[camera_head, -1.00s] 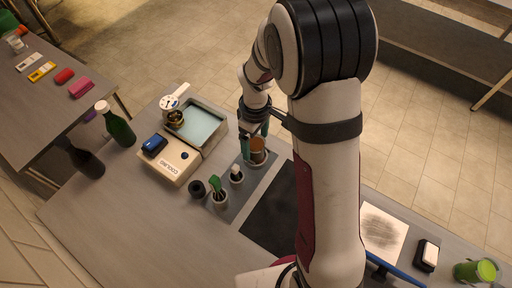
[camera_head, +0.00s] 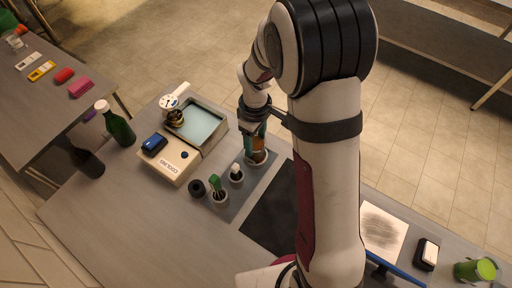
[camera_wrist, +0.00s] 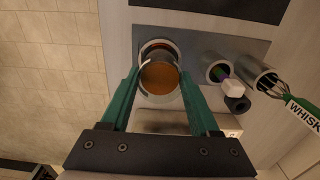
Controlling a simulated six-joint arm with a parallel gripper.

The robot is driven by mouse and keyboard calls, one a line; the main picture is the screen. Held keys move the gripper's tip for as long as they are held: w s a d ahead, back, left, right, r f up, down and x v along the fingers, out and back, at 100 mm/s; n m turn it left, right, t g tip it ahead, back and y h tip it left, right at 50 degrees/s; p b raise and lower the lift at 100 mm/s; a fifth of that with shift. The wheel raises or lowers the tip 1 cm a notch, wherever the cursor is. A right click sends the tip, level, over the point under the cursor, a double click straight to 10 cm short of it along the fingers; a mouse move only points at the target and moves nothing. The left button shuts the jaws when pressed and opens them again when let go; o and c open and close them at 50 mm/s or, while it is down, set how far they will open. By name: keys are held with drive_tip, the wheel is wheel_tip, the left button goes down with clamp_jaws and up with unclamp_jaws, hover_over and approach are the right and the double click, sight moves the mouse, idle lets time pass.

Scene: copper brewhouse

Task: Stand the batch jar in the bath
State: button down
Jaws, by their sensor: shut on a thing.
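The batch jar, with amber contents, shows in the head view (camera_head: 259,144) and the wrist view (camera_wrist: 159,76). My gripper (camera_head: 255,137) is shut on it, with a green finger on each side in the wrist view (camera_wrist: 160,82). The jar is upright, over a pale round holder (camera_head: 256,158) on the grey mat; its lower end is partly hidden, so I cannot tell if it is fully clear. The bath (camera_head: 222,128) is an open basin with pale blue water, left of my gripper, joined to a cream unit marked COOLING (camera_head: 174,163).
A round gauge (camera_head: 169,102) and a brass part stand at the bath's far left corner. Two holders, one with a green-handled whisk (camera_head: 216,185), and a dark ring (camera_head: 197,188) stand in front. Green (camera_head: 118,127) and dark (camera_head: 88,163) bottles stand left. The front left table is clear.

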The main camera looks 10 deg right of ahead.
drive_tip(key=shift+r, duration=2.5)
wheel_tip(320, 180, up, 14)
drive_tip(key=m, duration=0.7)
drive_tip(key=w+a+f+n, duration=1)
drive_tip(key=w+a+f, duration=0.1)
drive_tip(key=a, duration=0.3)
wheel_tip(320, 180, down, 7)
drive_tip(key=shift+w+f, duration=0.1)
drive_tip(key=shift+f, duration=0.3)
